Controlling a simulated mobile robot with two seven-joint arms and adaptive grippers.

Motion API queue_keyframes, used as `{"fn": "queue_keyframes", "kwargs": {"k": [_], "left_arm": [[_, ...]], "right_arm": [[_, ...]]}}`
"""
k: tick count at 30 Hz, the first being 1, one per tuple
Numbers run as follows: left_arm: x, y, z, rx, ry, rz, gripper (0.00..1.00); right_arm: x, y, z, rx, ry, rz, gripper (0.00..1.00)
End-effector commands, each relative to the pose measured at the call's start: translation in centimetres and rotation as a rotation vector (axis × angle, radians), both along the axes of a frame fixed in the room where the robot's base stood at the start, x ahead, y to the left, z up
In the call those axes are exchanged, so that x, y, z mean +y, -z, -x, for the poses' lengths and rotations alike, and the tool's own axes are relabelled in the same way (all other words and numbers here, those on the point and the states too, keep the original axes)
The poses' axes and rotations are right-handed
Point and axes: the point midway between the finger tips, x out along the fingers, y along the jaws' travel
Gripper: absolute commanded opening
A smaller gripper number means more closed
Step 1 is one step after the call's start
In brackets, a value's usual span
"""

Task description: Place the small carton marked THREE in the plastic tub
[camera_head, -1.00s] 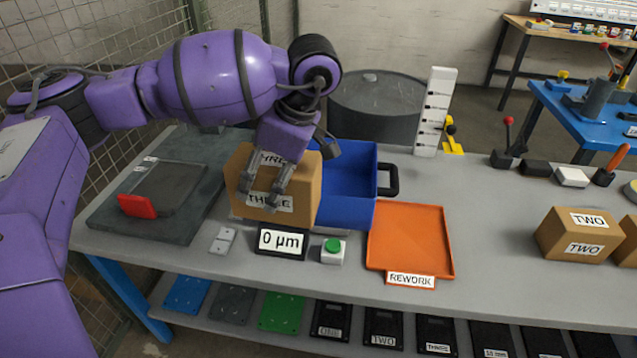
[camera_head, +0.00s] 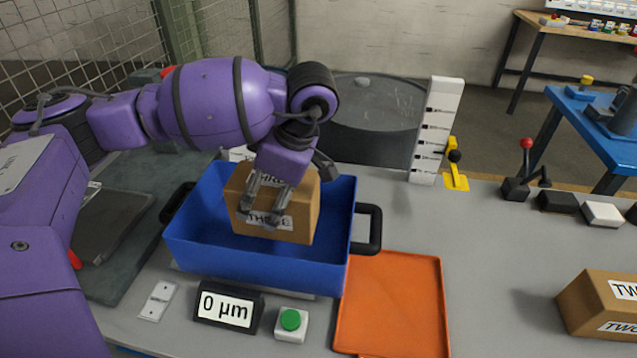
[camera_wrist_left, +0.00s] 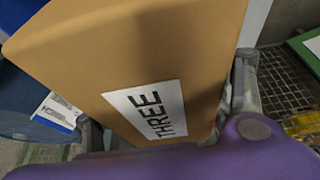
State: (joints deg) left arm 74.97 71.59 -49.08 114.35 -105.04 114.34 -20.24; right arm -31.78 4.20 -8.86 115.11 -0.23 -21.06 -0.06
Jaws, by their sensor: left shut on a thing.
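The brown carton marked THREE (camera_head: 300,217) is in my left gripper (camera_head: 259,217), whose fingers are shut on it. In the head view the carton shows within the outline of the blue plastic tub (camera_head: 255,262), in front of its back wall and behind its front rim. I cannot tell whether its underside touches the tub floor. In the left wrist view the carton (camera_wrist_left: 165,50) fills the middle between the fingers, with its THREE label facing the camera. My right gripper is not in view.
An orange tray (camera_head: 393,305) lies right of the tub. A 0 µm display (camera_head: 227,307) and a green button (camera_head: 290,321) stand in front of it. A white scale post (camera_head: 436,130) stands behind. A carton marked TWO (camera_head: 590,300) is at the right.

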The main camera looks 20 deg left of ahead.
Motion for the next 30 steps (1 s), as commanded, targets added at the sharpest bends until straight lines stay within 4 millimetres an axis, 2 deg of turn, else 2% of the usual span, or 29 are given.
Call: {"fn": "queue_keyframes", "kwargs": {"k": [3, 9, 14, 23, 29, 30], "left_arm": [[0.1, 2.1, 0.2, 0.004, -0.002, -0.001, 0.08], [0.0, 4.6, 0.1, 0.0, -0.001, -0.001, 0.08], [0.0, 5.4, 0.0, -0.001, -0.001, 0.0, 0.08], [0.0, 8.7, 0.1, 0.001, -0.001, 0.0, 0.08], [0.1, 8.9, 0.0, -0.002, -0.001, 0.0, 0.08], [0.0, 9.1, 0.2, 0.002, -0.001, -0.001, 0.73]], "right_arm": [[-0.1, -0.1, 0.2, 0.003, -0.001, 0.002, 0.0], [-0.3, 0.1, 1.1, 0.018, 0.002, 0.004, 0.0], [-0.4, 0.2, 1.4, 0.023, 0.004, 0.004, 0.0], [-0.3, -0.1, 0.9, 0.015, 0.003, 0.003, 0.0], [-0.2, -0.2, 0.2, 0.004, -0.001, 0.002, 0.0], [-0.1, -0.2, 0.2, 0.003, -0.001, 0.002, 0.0]]}}
